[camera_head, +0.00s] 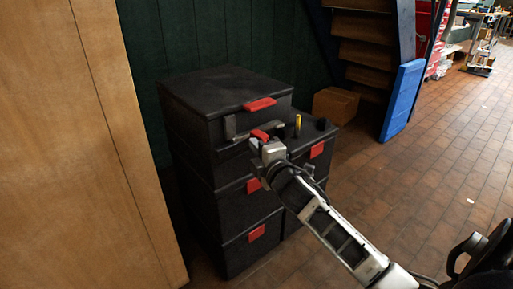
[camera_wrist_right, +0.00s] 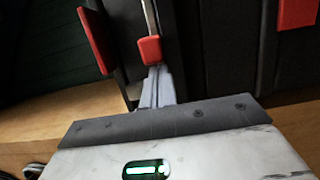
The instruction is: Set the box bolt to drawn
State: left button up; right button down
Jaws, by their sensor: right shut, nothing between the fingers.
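The black box (camera_head: 205,125) sits on top of a stack of black drawers. The box bolt shows as a thin grey bar (camera_head: 245,134) across the box front, with a red knob (camera_head: 260,135) at its right part. In the right wrist view the red knob (camera_wrist_right: 149,50) sits on the metal rod (camera_wrist_right: 150,17), just beyond my fingertips. My right gripper (camera_head: 256,144) is shut and empty, close to the knob; its fingers (camera_wrist_right: 155,88) are together in the wrist view. I cannot tell whether they touch the knob. My left gripper is not in view.
A red lid handle (camera_head: 259,104) sits above the bolt. A yellow upright piece (camera_head: 298,125) and a black knob (camera_head: 321,124) stand on the right-hand unit. A wooden panel (camera_head: 80,150) is close at left. A cardboard box (camera_head: 335,105) lies behind; the right floor is open.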

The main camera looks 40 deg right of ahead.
aim_at(263, 133)
jog(key=shift+d, duration=0.3)
pick_arm(q)
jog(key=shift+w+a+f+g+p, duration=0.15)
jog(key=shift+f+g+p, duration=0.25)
jog(key=shift+p, duration=0.15)
pick_arm(e)
jog(key=d, duration=0.4)
jog(key=shift+w, duration=0.15)
